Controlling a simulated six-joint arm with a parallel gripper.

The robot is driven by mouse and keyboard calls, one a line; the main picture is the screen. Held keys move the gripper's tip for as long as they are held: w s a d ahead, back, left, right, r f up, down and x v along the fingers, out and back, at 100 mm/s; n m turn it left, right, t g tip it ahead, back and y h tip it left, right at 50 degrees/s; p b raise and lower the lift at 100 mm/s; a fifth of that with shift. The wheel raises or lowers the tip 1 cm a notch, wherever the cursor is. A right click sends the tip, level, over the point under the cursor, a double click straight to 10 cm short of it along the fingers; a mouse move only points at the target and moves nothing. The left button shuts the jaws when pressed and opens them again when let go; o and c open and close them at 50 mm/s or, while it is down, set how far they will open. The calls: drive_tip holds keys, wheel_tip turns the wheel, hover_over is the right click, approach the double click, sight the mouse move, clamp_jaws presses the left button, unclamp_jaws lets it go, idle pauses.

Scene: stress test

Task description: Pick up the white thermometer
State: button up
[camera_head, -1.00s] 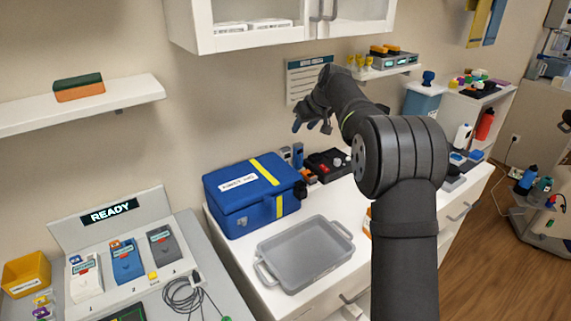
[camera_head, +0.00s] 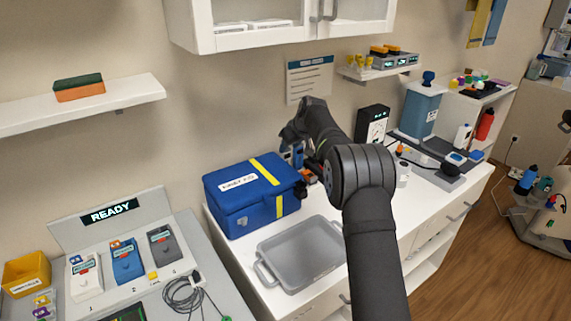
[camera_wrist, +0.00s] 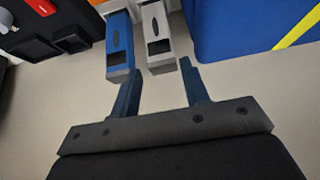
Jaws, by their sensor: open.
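The white thermometer (camera_wrist: 157,38) stands beside a similar blue one (camera_wrist: 120,42) in the wrist view. Its dark window faces my gripper. My gripper (camera_wrist: 161,66) is open and empty. Its two fingers point at the pair, with the white thermometer's lower end just ahead of the gap and the blue one ahead of the left finger. I see no clear contact with either. In the head view my gripper (camera_head: 290,138) is over the counter behind the blue first-aid box, and it partly hides the thermometers.
The blue first-aid box (camera_head: 232,208) is close on the white thermometer's right in the wrist view (camera_wrist: 250,30). A black tray with a red item (camera_wrist: 30,20) is at the left there. A grey tray (camera_head: 268,251) sits on the front counter. A shelf (camera_head: 375,72) hangs above.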

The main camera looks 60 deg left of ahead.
sight(287, 150)
drive_tip(key=x, duration=0.5)
drive_tip(key=shift+s+d, duration=0.1)
drive_tip(key=shift+s, duration=0.05)
drive_tip(key=shift+c, duration=0.4)
drive_tip(key=c, duration=0.7)
drive_tip(key=shift+o, duration=0.2)
drive_tip(key=shift+r, duration=0.2)
